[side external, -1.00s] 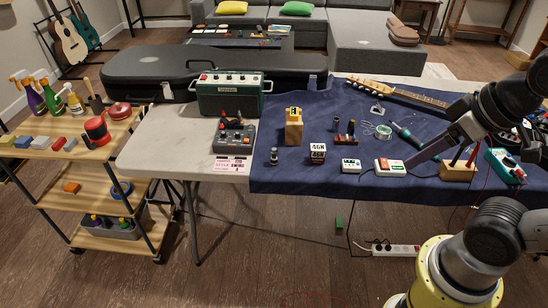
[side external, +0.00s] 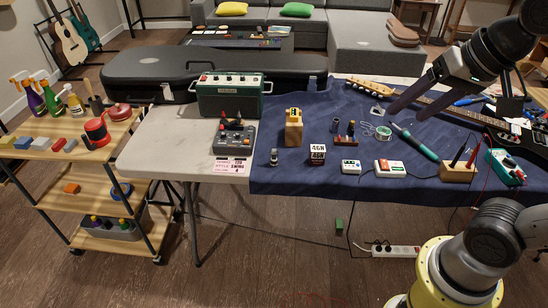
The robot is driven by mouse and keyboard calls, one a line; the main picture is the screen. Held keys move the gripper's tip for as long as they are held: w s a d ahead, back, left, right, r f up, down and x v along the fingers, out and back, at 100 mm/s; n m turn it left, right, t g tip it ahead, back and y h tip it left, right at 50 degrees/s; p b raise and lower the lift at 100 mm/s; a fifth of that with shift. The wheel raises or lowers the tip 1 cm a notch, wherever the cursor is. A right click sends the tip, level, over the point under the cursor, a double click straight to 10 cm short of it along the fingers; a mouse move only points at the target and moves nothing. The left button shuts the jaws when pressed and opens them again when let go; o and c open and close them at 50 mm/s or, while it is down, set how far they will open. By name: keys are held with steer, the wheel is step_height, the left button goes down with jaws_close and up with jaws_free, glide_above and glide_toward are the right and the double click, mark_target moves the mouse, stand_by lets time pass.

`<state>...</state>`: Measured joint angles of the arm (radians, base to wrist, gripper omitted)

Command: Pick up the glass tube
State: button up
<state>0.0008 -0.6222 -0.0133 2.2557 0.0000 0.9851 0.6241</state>
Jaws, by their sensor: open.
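A small upright glass-like piece with a dark part (side external: 273,157) stands near the front left of the blue cloth; it may be the glass tube, but it is too small to be sure. Small upright pieces (side external: 345,130) stand in a holder at the cloth's middle, and a small clear-grey vessel (side external: 312,83) stands at the back. My gripper (side external: 407,115) is open, with its two dark fingers apart and nothing between them. It is above the right half of the cloth, to the right of all these pieces and apart from them.
The blue cloth (side external: 265,183) also bears a wooden block (side external: 293,128), a printed cube (side external: 317,153), two pedals (side external: 389,167), a solder coil (side external: 383,132), a soldering iron (side external: 418,143) and a guitar (side external: 440,100). A green amplifier (side external: 230,97) stands left.

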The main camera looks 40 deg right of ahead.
steer(key=w+r+m, duration=0.4)
steer(key=w, duration=0.5)
steer(key=m+g, duration=0.5)
steer(key=m, duration=0.3)
glide_above(274, 149)
steer(key=s, duration=0.1)
step_height(274, 149, down, 18)
steer(key=r, duration=0.1)
steer(key=shift+g, duration=0.6)
steer(key=f, duration=1.8)
steer(key=shift+w+d, duration=0.1)
steer(key=shift+w, duration=0.2)
steer(key=shift+w+f, duration=0.15)
steer(key=shift+f, duration=1.4)
steer(key=shift+w+f, duration=0.1)
steer(key=shift+f, duration=1.45)
steer(key=c, duration=1.1)
